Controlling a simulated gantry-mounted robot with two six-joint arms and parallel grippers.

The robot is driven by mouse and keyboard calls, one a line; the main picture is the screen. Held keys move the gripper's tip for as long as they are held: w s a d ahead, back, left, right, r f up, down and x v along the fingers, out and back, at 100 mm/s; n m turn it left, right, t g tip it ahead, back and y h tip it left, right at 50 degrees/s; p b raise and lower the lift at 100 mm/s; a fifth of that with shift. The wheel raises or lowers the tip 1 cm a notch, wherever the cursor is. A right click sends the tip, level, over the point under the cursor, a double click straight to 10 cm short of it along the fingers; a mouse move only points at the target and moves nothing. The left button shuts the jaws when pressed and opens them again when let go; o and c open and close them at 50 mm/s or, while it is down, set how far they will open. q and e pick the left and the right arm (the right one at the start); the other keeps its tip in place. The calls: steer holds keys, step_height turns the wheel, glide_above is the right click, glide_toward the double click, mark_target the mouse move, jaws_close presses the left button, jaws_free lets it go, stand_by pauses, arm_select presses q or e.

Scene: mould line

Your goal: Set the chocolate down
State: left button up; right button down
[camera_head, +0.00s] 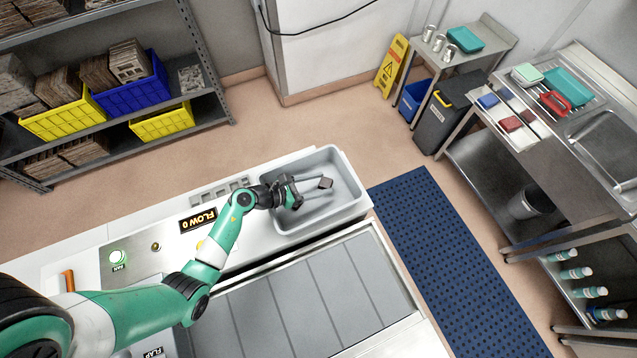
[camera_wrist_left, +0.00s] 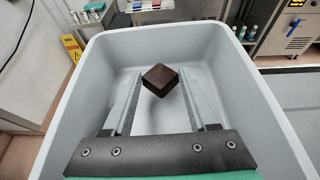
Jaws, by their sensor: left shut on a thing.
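The chocolate (camera_head: 326,183) is a small dark brown block. It also shows in the left wrist view (camera_wrist_left: 160,79), turned cornerwise between the fingertips. My left gripper (camera_head: 319,184) is shut on it, one finger at each side; the fingers show long and grey in the left wrist view (camera_wrist_left: 159,84). The grey tub (camera_head: 345,211) lies under and around the gripper, and its walls surround the chocolate in the left wrist view (camera_wrist_left: 225,75). How far the chocolate is above the tub floor I cannot tell. My right gripper is not in view.
A white machine top with a FLOW display (camera_head: 198,220) adjoins the tub on the left. A grey slatted conveyor (camera_head: 300,300) lies in front. A blue floor mat (camera_head: 450,270) is to the right. The rest of the tub floor looks empty.

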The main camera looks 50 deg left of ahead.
arm_select(q)
steer(key=shift+f+b, duration=0.45)
steer(key=shift+f, duration=0.2)
steer(key=o, duration=1.3)
steer(key=shift+r, duration=0.1)
steer(key=shift+r+p, duration=0.3)
steer(key=shift+p, duration=0.05)
steer(key=shift+r+p, duration=0.55)
steer(key=shift+r, duration=0.1)
steer(key=v, duration=1.1)
steer(key=shift+s+a+f, duration=0.1)
steer(key=shift+s, duration=0.35)
